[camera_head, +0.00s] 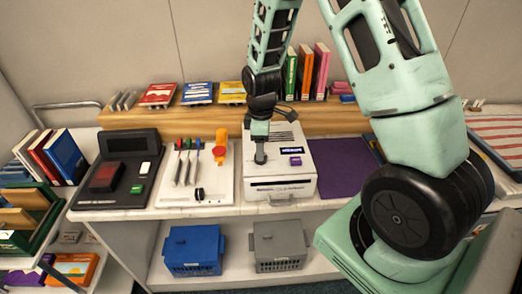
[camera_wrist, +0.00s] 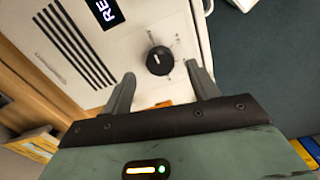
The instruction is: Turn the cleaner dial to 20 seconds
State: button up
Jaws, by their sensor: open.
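The cleaner is a white box (camera_head: 305,172) on the counter, with vents, a small dark display and a purple label on it. In the wrist view, its round black dial (camera_wrist: 159,60) with a white pointer mark sits on the white panel (camera_wrist: 85,95), with small marks around it. My gripper (camera_head: 260,157) is over the box's left part, and the dial is hidden in the head view. In the wrist view, my open gripper (camera_wrist: 163,82) has one finger on each side below the dial, nothing between them gripped. I cannot tell whether the fingers touch the panel.
A white board (camera_head: 216,186) with several tools and an orange piece lies left of the cleaner. A black card-terminal-like device (camera_head: 118,170) stands farther left. A purple mat (camera_head: 342,165) lies to the right. Books (camera_head: 305,70) stand on the wooden shelf behind. Blue (camera_head: 193,248) and grey (camera_head: 279,245) baskets sit below.

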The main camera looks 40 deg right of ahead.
jog(key=shift+f, duration=1.75)
jog(key=c, duration=1)
